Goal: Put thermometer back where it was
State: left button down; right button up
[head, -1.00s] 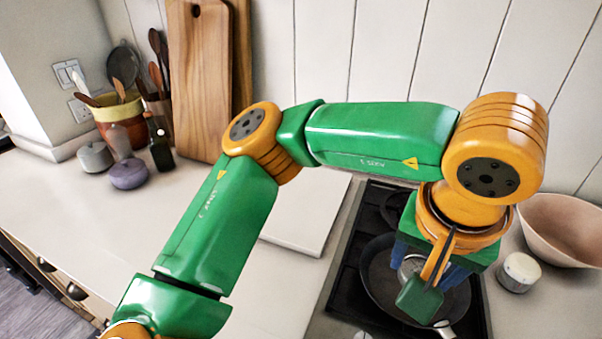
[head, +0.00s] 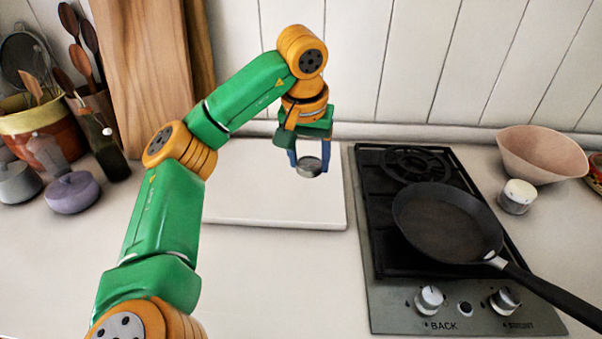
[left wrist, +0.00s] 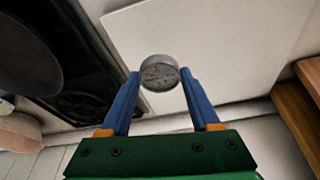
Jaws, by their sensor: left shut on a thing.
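The thermometer (head: 309,171) is a small round metal dial. My left gripper (head: 309,160) is shut on it, with the blue fingers on either side. The gripper points down over the back right part of a white board (head: 265,195); I cannot tell how large the gap to the board is. The black frying pan (head: 440,225) stands on the hob (head: 385,250), to the right of the gripper, and looks empty. My right gripper is not in view.
A white-topped jar (head: 517,197) and a pink bowl (head: 543,155) stand right of the hob. The pan handle (head: 550,295) sticks out to the front right. Wooden boards (head: 150,70), a bottle (head: 105,150) and a purple pot (head: 70,192) stand at left. The front counter is clear.

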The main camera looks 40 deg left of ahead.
pick_arm(q)
send_over(300, 187)
jog(key=s, duration=0.1)
jog(key=f+p, duration=0.1)
jog(key=f, duration=0.3)
jog(key=shift+d, duration=0.2)
notch_tip(300, 187, down, 3)
jog(key=shift+f, duration=0.1)
jog(key=shift+w+f, duration=0.1)
jog(key=shift+f, duration=0.05)
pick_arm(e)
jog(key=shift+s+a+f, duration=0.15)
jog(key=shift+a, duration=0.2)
pick_arm(q)
jog(key=shift+b, duration=0.3)
jog(key=shift+c, duration=0.6)
grip_release()
jog(key=shift+f, duration=0.1)
